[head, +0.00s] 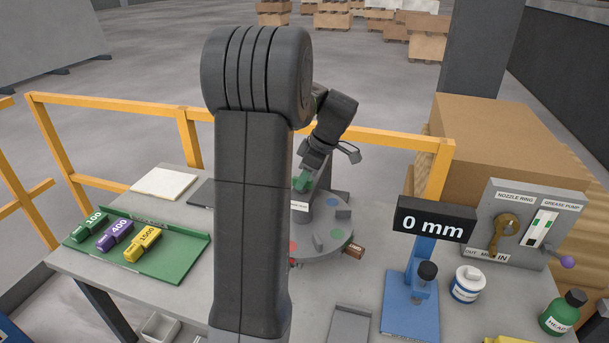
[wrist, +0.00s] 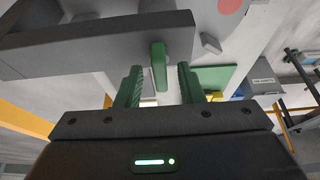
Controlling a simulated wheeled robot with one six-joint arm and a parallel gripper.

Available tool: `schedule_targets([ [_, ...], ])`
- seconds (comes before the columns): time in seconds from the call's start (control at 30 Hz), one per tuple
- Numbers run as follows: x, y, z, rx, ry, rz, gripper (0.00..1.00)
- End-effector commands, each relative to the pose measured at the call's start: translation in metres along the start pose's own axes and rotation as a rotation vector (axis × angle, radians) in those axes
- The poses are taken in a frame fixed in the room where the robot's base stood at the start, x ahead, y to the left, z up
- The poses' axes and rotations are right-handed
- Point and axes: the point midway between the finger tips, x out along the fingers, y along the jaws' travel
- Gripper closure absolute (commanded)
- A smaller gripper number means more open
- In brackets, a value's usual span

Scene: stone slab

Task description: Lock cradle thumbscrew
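In the wrist view my gripper (wrist: 159,72) is open, with two ribbed green fingers apart. A green upright tab (wrist: 158,62), which looks like the thumbscrew, shows in the gap between the fingertips, with space on both sides. It sits at the edge of a dark grey block (wrist: 100,45), which looks like the cradle; I cannot tell how deep the tab lies between the fingers. In the head view my gripper (head: 303,182) is low beside the grey block on the round grey turntable (head: 335,238). My arm hides much of it, and the thumbscrew cannot be made out there.
A green tray (head: 180,252) with blocks marked 100, 400 and 1500 lies left. A blue gauge stand (head: 410,300) with a "0 mm" display (head: 436,222), a white jar (head: 467,285), a green bottle (head: 563,312) and a lever panel (head: 530,225) stand right. Yellow rails run behind.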

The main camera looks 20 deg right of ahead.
Motion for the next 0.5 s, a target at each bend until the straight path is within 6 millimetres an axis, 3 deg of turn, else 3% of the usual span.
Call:
schedule_targets([
  [0.27,0.0014,-0.0001,-0.0001,0.000,0.000,0.000,0.65],
  [0.43,0.0012,-0.0001,-0.0001,0.000,0.000,0.000,0.99],
  [0.5,0.0011,-0.0001,-0.0001,0.000,0.000,0.000,1.00],
])
